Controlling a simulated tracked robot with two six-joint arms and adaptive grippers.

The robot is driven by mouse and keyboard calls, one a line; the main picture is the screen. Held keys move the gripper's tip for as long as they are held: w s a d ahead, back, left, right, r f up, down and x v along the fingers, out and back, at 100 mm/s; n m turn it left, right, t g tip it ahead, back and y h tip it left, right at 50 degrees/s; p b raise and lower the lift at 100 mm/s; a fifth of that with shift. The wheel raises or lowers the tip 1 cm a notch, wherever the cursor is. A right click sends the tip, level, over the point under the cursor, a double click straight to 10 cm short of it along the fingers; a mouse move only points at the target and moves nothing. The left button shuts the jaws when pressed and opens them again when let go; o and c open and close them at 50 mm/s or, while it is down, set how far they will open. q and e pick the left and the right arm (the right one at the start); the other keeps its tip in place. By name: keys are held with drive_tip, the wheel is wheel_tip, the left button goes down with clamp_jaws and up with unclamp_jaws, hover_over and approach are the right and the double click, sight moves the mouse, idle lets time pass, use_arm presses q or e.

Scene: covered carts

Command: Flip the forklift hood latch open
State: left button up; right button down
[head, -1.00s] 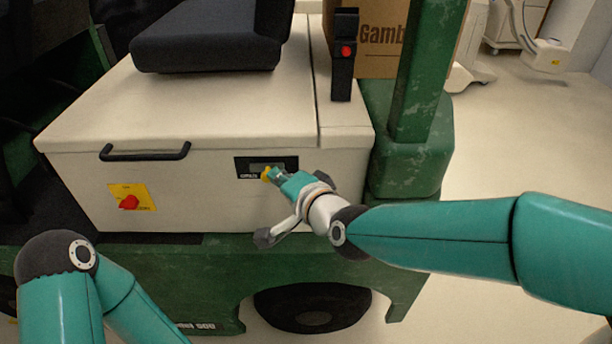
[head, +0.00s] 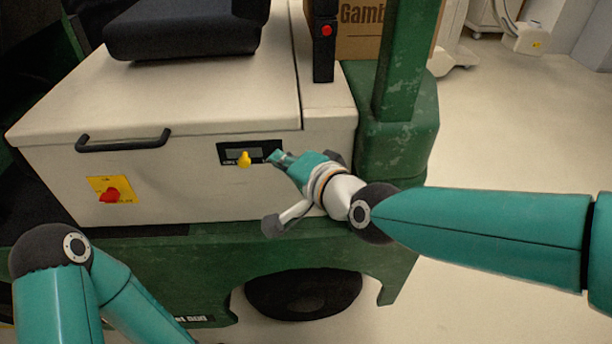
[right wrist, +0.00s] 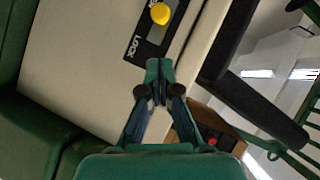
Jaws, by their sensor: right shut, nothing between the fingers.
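The hood latch is a yellow knob (head: 244,159) on a black plate (head: 232,155) on the hood's cream front face. In the right wrist view the knob (right wrist: 160,14) lies beyond the fingertips, and the plate carries the word LOCK beside it. My right gripper (head: 274,157) is shut and empty, just right of the knob and apart from it. In the right wrist view its closed fingers (right wrist: 160,66) point toward the plate's LOCK end. My left arm shows at lower left, but its gripper is out of view.
A black handle (head: 123,143) and a red switch on a yellow plate (head: 111,190) sit left on the same face. A green post (head: 407,70) rises at the right. A black seat (head: 185,30) and a cardboard box (head: 365,30) are above.

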drive_tip(key=v, duration=0.7)
drive_tip(key=shift+s+r+p, duration=0.25)
drive_tip(key=shift+s+p, duration=0.1)
drive_tip(key=shift+p, duration=0.1)
drive_tip(key=shift+d, duration=0.1)
